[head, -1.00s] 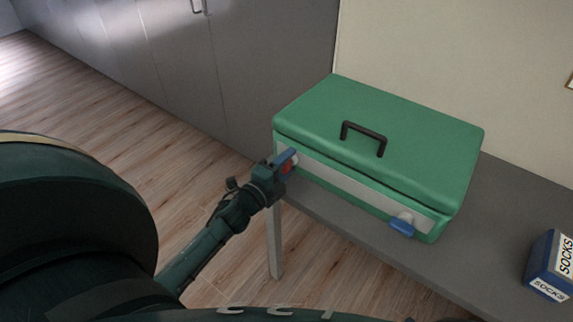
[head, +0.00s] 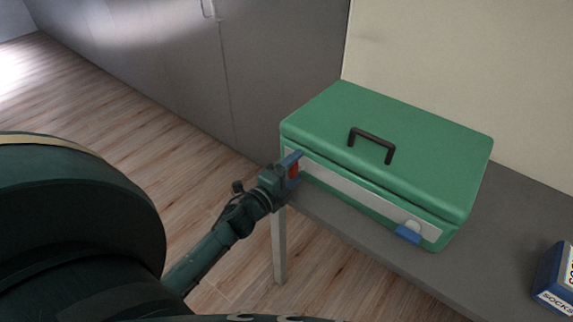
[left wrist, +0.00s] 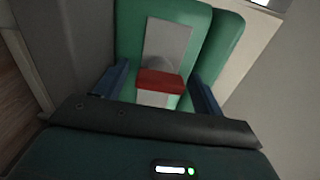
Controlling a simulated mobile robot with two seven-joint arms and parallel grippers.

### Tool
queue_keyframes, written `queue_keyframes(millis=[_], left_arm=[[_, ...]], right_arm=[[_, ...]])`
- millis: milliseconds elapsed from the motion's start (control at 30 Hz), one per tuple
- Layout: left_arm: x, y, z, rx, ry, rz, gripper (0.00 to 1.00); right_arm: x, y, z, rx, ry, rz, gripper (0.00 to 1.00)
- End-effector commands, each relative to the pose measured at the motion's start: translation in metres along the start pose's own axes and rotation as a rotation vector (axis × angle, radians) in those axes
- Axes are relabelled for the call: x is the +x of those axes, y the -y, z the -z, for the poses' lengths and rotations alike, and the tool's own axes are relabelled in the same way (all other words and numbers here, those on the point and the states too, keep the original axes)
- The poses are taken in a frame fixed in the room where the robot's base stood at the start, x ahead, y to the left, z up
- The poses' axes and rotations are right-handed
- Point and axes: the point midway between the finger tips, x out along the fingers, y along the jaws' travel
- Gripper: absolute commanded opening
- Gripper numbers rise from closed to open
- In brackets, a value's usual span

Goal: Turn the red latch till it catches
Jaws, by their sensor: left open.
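A green case (head: 400,135) with a black handle stands closed on a grey table. The red latch (head: 293,171) is at the left end of its pale front strip, mostly hidden by my left gripper (head: 291,165). In the left wrist view the red latch (left wrist: 160,79) lies between the blue fingers of the left gripper (left wrist: 161,86), with gaps on both sides. The gripper is open around it. A grey plate (left wrist: 167,45) shows behind the latch. Whether the latch has caught cannot be told. My right gripper is not in view.
A blue latch (head: 409,234) is at the right end of the case's front. A blue socks box (head: 553,275) stands on the grey table (head: 380,262) at the right. Grey cabinets (head: 170,70) are behind, and wooden floor is at the left.

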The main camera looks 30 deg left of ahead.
Motion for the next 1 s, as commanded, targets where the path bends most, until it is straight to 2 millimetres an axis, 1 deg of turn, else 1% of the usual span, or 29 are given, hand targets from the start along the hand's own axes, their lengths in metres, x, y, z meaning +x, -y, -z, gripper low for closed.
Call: queue_keyframes(millis=[67, 167, 400, 500, 600, 700, 800, 1000], left_arm=[[-0.007, -0.001, 0.0, -0.001, 0.001, -0.002, 0.69], [-0.022, -0.002, 0.0, -0.001, 0.0, -0.004, 0.69], [-0.077, -0.002, 0.0, -0.001, 0.001, -0.005, 0.69], [-0.097, -0.002, 0.0, -0.001, 0.001, -0.004, 0.69], [-0.113, -0.001, 0.0, -0.001, 0.002, -0.003, 0.69], [-0.123, -0.001, 0.0, -0.001, 0.0, -0.002, 0.69], [-0.129, 0.0, 0.0, 0.0, 0.001, -0.001, 0.69], [-0.131, 0.0, 0.0, 0.0, 0.001, 0.0, 0.69]], right_arm=[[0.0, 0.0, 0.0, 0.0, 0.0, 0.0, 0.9], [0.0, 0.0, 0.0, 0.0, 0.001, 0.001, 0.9], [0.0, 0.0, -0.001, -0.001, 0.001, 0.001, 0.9], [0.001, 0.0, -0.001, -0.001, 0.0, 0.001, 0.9], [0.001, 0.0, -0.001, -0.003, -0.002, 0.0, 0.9], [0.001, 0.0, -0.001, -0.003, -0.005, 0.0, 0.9], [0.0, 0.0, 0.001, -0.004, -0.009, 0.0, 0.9], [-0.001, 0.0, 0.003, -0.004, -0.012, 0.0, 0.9]])
